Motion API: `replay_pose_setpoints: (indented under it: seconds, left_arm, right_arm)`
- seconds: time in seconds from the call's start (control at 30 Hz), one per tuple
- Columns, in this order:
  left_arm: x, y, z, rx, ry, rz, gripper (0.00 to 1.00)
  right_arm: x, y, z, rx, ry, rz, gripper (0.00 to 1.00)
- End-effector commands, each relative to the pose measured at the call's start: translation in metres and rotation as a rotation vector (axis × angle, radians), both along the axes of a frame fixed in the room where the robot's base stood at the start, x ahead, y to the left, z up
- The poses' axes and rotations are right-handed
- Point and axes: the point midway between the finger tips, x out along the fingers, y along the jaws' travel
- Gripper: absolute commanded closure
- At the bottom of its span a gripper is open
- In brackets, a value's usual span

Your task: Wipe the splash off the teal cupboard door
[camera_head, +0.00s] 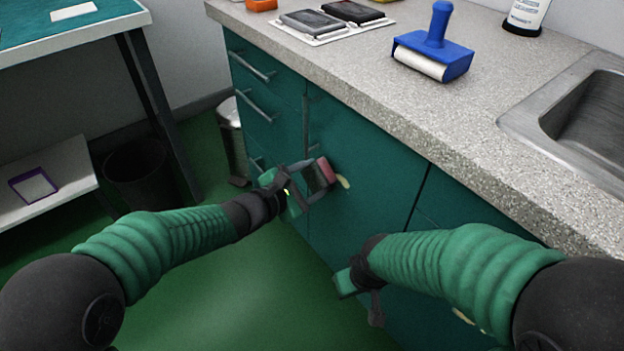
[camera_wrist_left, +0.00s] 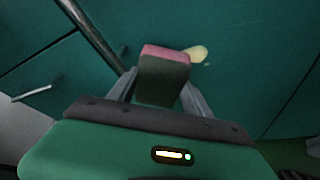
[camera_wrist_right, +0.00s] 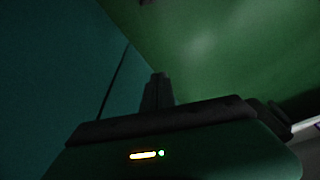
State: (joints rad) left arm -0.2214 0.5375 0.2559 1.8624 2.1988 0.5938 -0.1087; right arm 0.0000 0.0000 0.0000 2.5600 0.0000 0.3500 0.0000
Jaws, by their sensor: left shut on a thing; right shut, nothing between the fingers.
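The teal cupboard door (camera_head: 370,170) is below the counter. A pale yellow splash (camera_head: 343,181) shows on it, and also in the left wrist view (camera_wrist_left: 197,52). My left gripper (camera_head: 312,180) is shut on a dark block with a pink-red face (camera_head: 326,170), a sponge or eraser by its look; it also shows in the left wrist view (camera_wrist_left: 163,75). The pink face is turned to the door, right beside the splash and partly covering it; I cannot tell whether it touches. My right gripper (camera_wrist_right: 157,90) is shut and empty, low in front of the cupboards.
The grey counter (camera_head: 500,110) holds a blue roller (camera_head: 435,45), dark pads on a white tray (camera_head: 320,24), a white bottle (camera_head: 528,12) and a steel sink (camera_head: 580,110). Drawers with bar handles (camera_head: 258,105) are left of the door. Bins (camera_head: 140,172) stand farther left.

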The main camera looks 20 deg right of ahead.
Motion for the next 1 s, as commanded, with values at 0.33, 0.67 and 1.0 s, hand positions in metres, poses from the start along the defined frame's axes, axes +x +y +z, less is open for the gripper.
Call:
replay_pose_setpoints:
  seconds: [0.33, 0.67, 1.0]
  left_arm:
    - [0.002, -0.007, 0.000, 0.000, -0.001, -0.002, 0.75]
    - [0.004, -0.013, 0.000, 0.000, 0.001, -0.001, 0.75]
    - [-0.014, -0.020, -0.005, -0.001, -0.002, -0.002, 0.75]
  right_arm:
    - [0.000, 0.000, -0.003, 0.000, 0.000, 0.000, 1.00]
    - [0.000, 0.000, -0.005, 0.000, 0.000, 0.000, 1.00]
    - [0.000, 0.000, -0.031, 0.000, 0.000, 0.000, 1.00]
